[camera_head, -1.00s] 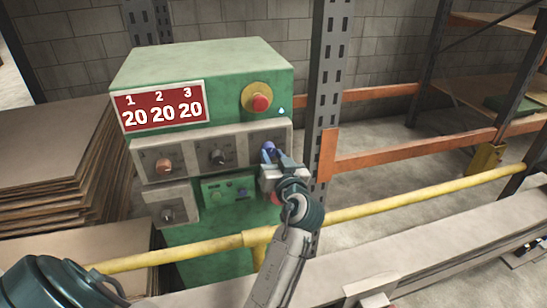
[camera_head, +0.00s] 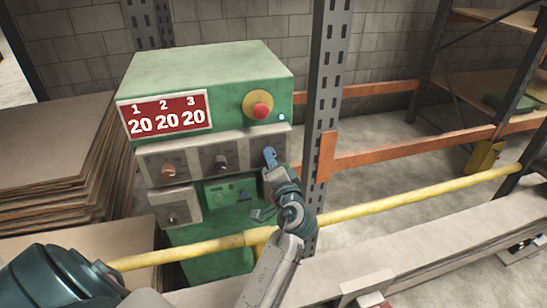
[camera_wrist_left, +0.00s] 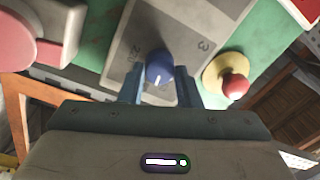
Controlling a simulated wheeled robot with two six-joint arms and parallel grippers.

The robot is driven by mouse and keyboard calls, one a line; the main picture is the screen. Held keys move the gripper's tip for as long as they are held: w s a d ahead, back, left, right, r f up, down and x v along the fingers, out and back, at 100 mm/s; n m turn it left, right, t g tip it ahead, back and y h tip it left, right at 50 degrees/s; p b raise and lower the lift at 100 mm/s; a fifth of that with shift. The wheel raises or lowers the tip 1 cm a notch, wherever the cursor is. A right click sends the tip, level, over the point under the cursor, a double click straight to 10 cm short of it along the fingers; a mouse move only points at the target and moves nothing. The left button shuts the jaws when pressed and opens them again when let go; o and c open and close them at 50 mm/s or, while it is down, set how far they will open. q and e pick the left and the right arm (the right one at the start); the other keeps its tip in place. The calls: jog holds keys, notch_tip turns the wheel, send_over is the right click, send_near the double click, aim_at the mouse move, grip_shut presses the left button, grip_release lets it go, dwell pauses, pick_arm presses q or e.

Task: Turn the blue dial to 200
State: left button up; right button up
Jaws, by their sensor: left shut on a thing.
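The blue dial (camera_wrist_left: 158,66) sits on a grey plate marked 3 in the left wrist view, with a white pointer line on its face. My left gripper (camera_head: 270,158) is shut on it, one finger on each side. In the head view the fingers and wrist largely hide the dial. The red display (camera_head: 165,115) on the green machine (camera_head: 200,66) reads 20 under each of 1, 2 and 3. My right gripper is not in view.
A copper-coloured dial (camera_head: 168,170) and a black dial (camera_head: 221,161) sit left of the blue one. A red emergency button (camera_head: 261,110) is above it. A yellow rail (camera_head: 385,207) crosses in front, and a metal post (camera_head: 324,110) stands close on the right.

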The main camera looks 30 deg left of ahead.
pick_arm(q)
jog(key=shift+a+r+m+p, duration=0.1)
jog(key=shift+r+m+p, duration=0.1)
jog(key=shift+m+p, duration=2.05)
jog(key=shift+r+m+p, duration=0.15)
jog(key=shift+m+p, duration=1.45)
jog(key=shift+m, duration=1.25)
jog(key=shift+t+h, duration=0.3)
jog(key=o, duration=0.7)
jog(key=shift+o, duration=1.4)
jog(key=shift+a, duration=0.1)
jog(key=shift+f, duration=0.2)
